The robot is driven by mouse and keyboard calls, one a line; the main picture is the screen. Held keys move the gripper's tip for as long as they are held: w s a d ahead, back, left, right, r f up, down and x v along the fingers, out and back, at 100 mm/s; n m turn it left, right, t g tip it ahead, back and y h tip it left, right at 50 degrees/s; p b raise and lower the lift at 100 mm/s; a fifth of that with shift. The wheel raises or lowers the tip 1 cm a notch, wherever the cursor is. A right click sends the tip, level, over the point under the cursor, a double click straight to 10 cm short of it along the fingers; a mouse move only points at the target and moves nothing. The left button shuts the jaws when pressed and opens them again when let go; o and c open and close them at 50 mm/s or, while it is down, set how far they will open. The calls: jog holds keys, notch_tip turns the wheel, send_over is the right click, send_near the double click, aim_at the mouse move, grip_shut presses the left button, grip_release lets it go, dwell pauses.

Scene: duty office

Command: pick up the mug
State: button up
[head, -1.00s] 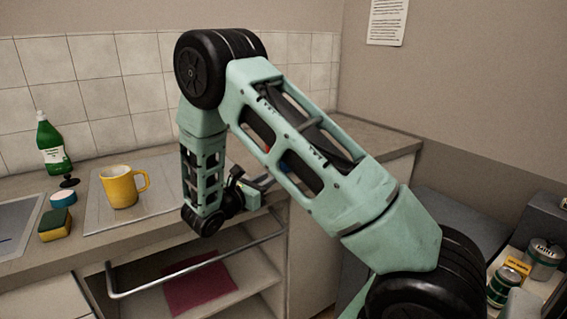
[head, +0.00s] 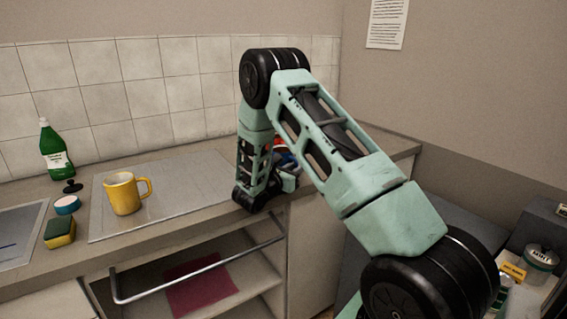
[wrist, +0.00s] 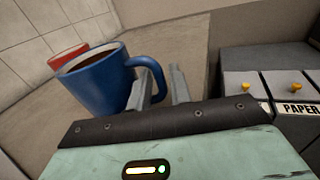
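A yellow mug (head: 122,194) stands upright on the grey draining board, its handle to the right. A blue mug (wrist: 97,84) holding dark liquid fills the left of the wrist view. In the head view it shows only as a bit of blue (head: 287,159) behind my arm. A red mug (wrist: 66,56) stands behind it, partly hidden. My gripper (wrist: 165,86) has its two fingers apart, with the blue mug's handle at the left finger. I cannot tell whether they touch. In the head view the fingers are mostly hidden by my arm.
A green bottle (head: 55,150), a sponge (head: 59,233) and a blue-white round item (head: 67,205) stand left of the draining board (head: 190,190). A metal rail (head: 200,268) runs below the counter's front edge. A wall closes off the right end.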

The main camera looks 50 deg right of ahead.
jog(key=shift+w+d, duration=0.2)
jog(key=shift+d, duration=1.1)
grip_shut()
notch_tip(320, 180, up, 10)
jog(key=shift+b, duration=0.35)
